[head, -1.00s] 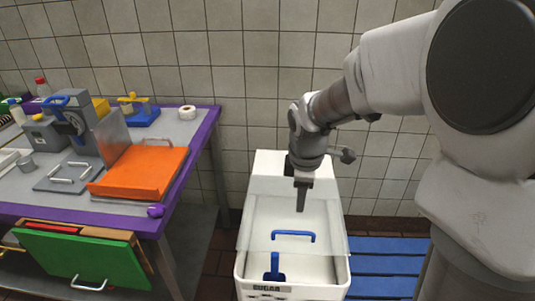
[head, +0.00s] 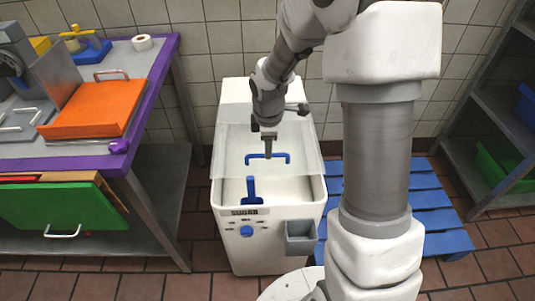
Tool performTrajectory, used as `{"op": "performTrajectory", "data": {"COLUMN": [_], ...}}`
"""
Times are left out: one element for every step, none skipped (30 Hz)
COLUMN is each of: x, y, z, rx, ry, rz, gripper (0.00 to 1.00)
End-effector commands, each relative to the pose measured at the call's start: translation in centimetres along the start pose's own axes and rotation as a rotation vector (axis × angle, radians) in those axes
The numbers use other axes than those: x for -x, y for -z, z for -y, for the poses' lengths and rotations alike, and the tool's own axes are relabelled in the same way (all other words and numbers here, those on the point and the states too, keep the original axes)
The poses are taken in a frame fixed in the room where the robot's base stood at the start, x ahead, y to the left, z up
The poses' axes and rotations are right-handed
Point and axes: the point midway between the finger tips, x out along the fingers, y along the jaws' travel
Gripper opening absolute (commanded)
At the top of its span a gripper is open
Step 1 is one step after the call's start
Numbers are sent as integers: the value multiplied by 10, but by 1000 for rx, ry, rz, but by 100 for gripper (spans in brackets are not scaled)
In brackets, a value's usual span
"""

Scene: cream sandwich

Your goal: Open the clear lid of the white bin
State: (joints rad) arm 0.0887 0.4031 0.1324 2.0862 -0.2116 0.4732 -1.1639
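The white bin (head: 240,262) stands on the floor in the middle of the head view, with a "SUGAR" label on its front. Its clear lid (head: 224,155) lies over the upper part of the bin and has a blue handle (head: 267,157). The front of the bin is open, and a blue scoop (head: 251,190) rests there. My gripper (head: 268,152) points down over the lid, just above or at the blue handle. I cannot tell whether it touches the handle. Its fingers show as one narrow shape, so open or shut is unclear.
A purple-edged table (head: 150,85) with an orange board (head: 95,106) stands to the left. Blue pallet slats (head: 435,220) lie on the floor at right. A grey shelf (head: 505,120) is at far right. A small grey box (head: 300,236) hangs on the bin's front.

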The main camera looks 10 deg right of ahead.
Motion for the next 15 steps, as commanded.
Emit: {"op": "performTrajectory", "data": {"x": [-11, -15, -19, -22, -25, -28, -29, -30, -31, -32, -32, -32, -32, -32, -32], "y": [0, 1, 1, 1, 0, 0, 0, 0, 0, 0, 0, 0, 0, 0, 0], "z": [1, 1, 0, 0, 0, 0, 0, 0, 0, 0, 0, 0, 0, 0, 0], "rx": [1, 1, 1, 1, 1, 1, 0, 0, 0, 0, 0, 0, 0, 0, 0], "ry": [2, 1, 1, 1, 0, -1, -1, -1, -1, -1, -1, -1, -1, -1, -1], "rz": [0, 0, 0, 0, 0, 0, 0, 0, 0, 0, 0, 0, 0, 0, 0], "gripper": [47, 47, 47, 47, 47, 47, 47, 47, 47, 47, 47, 47, 47, 47, 47]}}
